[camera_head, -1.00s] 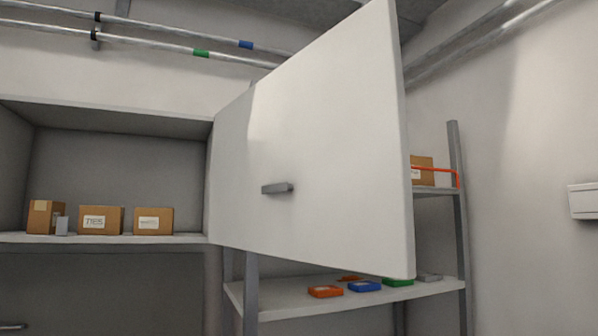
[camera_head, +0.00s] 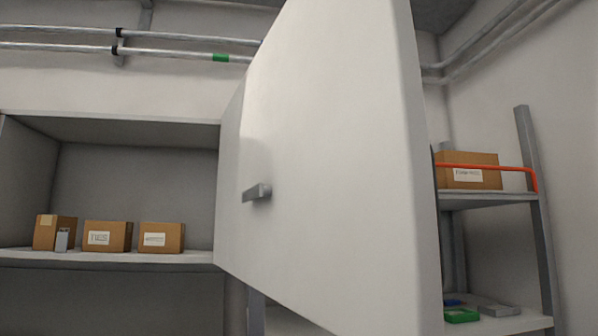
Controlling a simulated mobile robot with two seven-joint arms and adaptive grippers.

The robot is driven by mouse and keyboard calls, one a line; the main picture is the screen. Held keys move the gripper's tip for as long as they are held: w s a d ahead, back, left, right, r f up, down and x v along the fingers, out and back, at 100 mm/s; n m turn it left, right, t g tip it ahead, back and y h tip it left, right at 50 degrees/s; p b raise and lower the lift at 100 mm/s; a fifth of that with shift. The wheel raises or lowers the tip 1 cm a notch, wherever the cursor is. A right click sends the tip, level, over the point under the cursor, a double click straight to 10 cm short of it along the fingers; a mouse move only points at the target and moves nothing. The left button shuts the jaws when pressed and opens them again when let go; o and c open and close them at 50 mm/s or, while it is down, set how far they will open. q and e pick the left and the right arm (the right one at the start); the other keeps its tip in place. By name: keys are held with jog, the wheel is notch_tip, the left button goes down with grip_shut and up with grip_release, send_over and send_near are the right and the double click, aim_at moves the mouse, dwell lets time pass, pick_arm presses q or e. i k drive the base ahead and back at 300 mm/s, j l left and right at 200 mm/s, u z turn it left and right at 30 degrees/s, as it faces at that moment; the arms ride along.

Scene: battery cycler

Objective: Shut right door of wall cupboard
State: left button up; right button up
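The right door (camera_head: 325,170) of the wall cupboard stands wide open, swung out toward me, and fills the middle of the view. Its grey bar handle (camera_head: 257,192) sits on the face turned toward the left. The open cupboard (camera_head: 100,128) is at the left, with its shelf (camera_head: 120,257) and grey interior in sight. The door meets the cupboard at the cupboard's right side. Neither of my grippers shows in the view.
On the cupboard shelf stand three cardboard boxes (camera_head: 107,236) and a small grey item (camera_head: 62,240). Right of the door is a rack (camera_head: 537,215) with a box (camera_head: 468,170), an orange rail (camera_head: 510,168) and a green item (camera_head: 461,315). Pipes (camera_head: 75,47) run along the wall above.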

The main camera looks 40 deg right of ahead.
aim_at(328, 114)
jog(key=i+l, duration=0.1)
jog(key=l, duration=1.45)
